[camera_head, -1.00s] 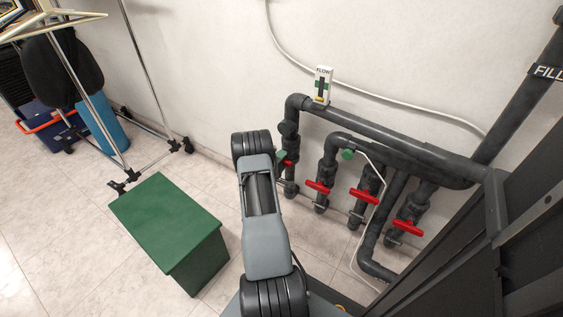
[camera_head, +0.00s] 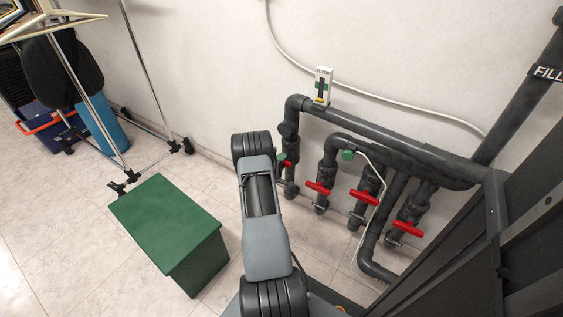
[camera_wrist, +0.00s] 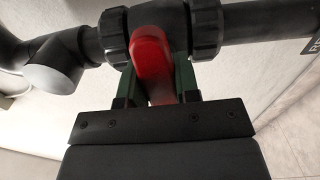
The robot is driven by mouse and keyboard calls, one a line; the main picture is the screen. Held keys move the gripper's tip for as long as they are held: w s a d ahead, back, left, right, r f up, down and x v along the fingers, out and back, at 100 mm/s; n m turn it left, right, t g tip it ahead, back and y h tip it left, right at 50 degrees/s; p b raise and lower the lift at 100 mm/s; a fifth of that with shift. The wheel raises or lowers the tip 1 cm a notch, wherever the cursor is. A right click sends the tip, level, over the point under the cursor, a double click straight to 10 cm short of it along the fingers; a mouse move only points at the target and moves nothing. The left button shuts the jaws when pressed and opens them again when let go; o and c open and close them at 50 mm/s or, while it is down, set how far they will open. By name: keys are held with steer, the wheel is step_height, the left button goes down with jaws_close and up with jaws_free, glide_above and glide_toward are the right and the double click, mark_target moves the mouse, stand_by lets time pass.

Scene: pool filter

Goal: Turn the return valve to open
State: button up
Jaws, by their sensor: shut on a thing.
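A red valve handle (camera_wrist: 151,62) stands between the two green fingers of my gripper (camera_wrist: 156,78) in the wrist view. The gripper is shut on it. The handle lies across the dark pipe (camera_wrist: 255,22), between two ribbed union nuts. In the head view my gripper (camera_head: 282,158) is at the leftmost vertical pipe, largely hidden behind my arm, with only a bit of green and red showing. A label at the right edge of the wrist view is cut off, so its word cannot be read.
Several other red handles, one of them (camera_head: 317,188), sit on pipes to the right. A flow indicator (camera_head: 322,86) stands on the upper pipe. A green box (camera_head: 170,225) is on the floor left of my arm. A clothes rack (camera_head: 91,100) stands further left.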

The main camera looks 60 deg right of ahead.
steer(key=n+b, duration=0.1)
steer(key=n, duration=0.7)
steer(key=shift+w+r+n, duration=0.1)
steer(key=shift+r+n, duration=0.05)
steer(key=shift+n, duration=0.25)
steer(key=n, duration=0.4)
steer(key=shift+w+n, duration=0.15)
steer(key=shift+n, duration=2.35)
steer(key=o, duration=0.9)
